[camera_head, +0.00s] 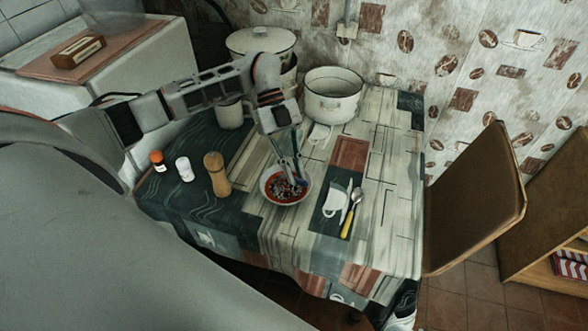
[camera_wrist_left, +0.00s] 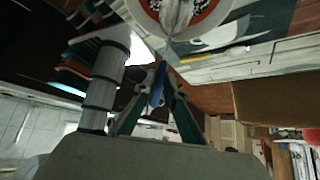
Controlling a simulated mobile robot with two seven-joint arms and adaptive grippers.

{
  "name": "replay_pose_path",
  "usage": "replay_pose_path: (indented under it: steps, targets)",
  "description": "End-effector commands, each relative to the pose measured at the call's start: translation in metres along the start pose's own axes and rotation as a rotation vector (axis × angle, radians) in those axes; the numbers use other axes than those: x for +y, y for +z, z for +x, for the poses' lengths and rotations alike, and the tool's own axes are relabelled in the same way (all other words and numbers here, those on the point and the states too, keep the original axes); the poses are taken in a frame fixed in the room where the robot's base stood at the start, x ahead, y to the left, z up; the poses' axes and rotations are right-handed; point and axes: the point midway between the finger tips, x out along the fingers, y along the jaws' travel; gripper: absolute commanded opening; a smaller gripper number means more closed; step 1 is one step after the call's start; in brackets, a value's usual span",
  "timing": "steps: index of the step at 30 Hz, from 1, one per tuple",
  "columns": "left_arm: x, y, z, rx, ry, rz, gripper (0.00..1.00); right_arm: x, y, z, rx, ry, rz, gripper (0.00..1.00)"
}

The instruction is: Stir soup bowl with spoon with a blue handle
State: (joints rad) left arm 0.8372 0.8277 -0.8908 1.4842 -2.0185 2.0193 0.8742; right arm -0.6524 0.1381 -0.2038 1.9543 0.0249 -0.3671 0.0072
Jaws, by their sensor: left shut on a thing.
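The soup bowl (camera_head: 283,201) is white with red soup and dark bits in it, near the middle of the table. It also shows at the top of the left wrist view (camera_wrist_left: 226,22). My left gripper (camera_head: 296,172) points down over the bowl, shut on the blue-handled spoon. The blue handle (camera_wrist_left: 157,86) shows between the fingers in the left wrist view. The spoon's lower end reaches toward the soup; how deep it sits cannot be told. My right gripper is not in view.
A wooden mill (camera_head: 217,174), a white shaker (camera_head: 185,169) and an orange-capped shaker (camera_head: 158,161) stand left of the bowl. A mug (camera_head: 229,115) and an enamel pot (camera_head: 333,101) stand behind. Yellow-handled cutlery (camera_head: 347,224) lies right. A chair (camera_head: 480,205) is at the right edge.

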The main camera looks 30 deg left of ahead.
Motion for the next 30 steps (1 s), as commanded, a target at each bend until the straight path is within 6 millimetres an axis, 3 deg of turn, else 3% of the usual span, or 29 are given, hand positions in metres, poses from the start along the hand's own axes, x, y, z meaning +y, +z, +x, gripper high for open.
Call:
replay_pose_path:
  steps: [6, 21, 30]
  targets:
    - [0.0, 0.012, 0.014, 0.0, 0.001, -0.001, 0.0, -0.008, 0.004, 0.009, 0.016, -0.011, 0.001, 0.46]
    - [0.0, 0.034, 0.04, -0.001, 0.0, 0.0, 0.0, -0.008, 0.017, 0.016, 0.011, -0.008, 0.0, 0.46]
    - [0.0, 0.038, 0.046, 0.0, 0.0, 0.001, 0.0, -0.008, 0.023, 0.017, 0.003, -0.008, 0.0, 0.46]
